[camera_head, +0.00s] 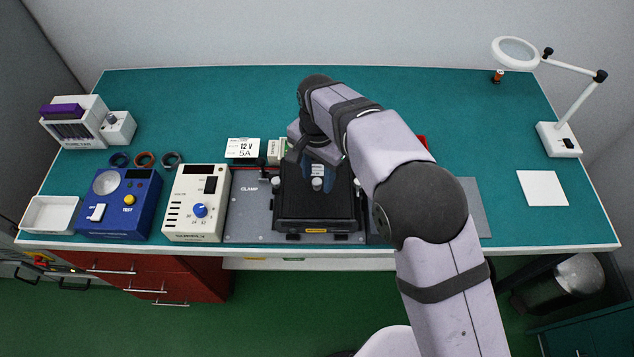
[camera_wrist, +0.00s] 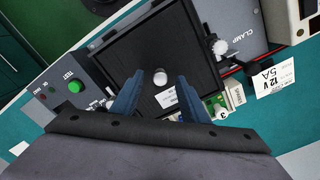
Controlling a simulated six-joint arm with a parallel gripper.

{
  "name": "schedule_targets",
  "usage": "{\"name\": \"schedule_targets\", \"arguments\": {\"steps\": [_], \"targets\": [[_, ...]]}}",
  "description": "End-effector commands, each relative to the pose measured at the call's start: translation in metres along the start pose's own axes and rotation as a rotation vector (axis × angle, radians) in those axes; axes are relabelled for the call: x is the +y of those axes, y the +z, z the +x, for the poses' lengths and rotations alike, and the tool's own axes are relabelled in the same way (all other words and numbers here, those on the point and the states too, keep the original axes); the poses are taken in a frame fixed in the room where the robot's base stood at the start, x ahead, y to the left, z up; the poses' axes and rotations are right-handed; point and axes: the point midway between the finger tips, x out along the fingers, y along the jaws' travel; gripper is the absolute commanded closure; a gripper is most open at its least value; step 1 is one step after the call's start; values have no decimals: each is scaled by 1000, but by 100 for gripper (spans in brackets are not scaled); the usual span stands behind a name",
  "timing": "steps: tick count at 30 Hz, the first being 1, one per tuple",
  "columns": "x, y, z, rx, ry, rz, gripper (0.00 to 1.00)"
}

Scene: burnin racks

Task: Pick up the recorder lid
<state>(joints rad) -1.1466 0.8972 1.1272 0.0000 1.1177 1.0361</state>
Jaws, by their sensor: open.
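The recorder lid is a flat black panel (camera_wrist: 150,45) with a pale round knob (camera_wrist: 160,77) near its middle. In the head view the dark lid (camera_head: 290,205) sits on the recorder at the front middle of the bench, partly hidden by my wrist. My gripper (camera_wrist: 160,79) is open, its two blue fingers on either side of the knob in the wrist view, with gaps between. It also shows over the lid in the head view (camera_head: 317,184). I cannot tell how far the fingertips are above the lid.
A grey plate marked CLAMP (camera_head: 250,218) lies under the recorder, with pale clamp knobs (camera_wrist: 219,47) at its sides. A 12 V 5A card (camera_head: 243,148) stands behind. A cream power supply (camera_head: 196,203) and a blue tester (camera_head: 119,204) stand left.

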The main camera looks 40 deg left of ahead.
Motion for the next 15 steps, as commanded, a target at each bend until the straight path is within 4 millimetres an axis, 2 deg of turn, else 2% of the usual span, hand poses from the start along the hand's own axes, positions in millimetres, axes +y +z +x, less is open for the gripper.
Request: {"name": "schedule_targets", "arguments": {"steps": [8,9,14,15], "targets": [[0,0,5,0,0,0,59],[0,0,5,0,0,0,61],[0,0,4,0,0,0,100],[0,0,4,0,0,0,100]]}}
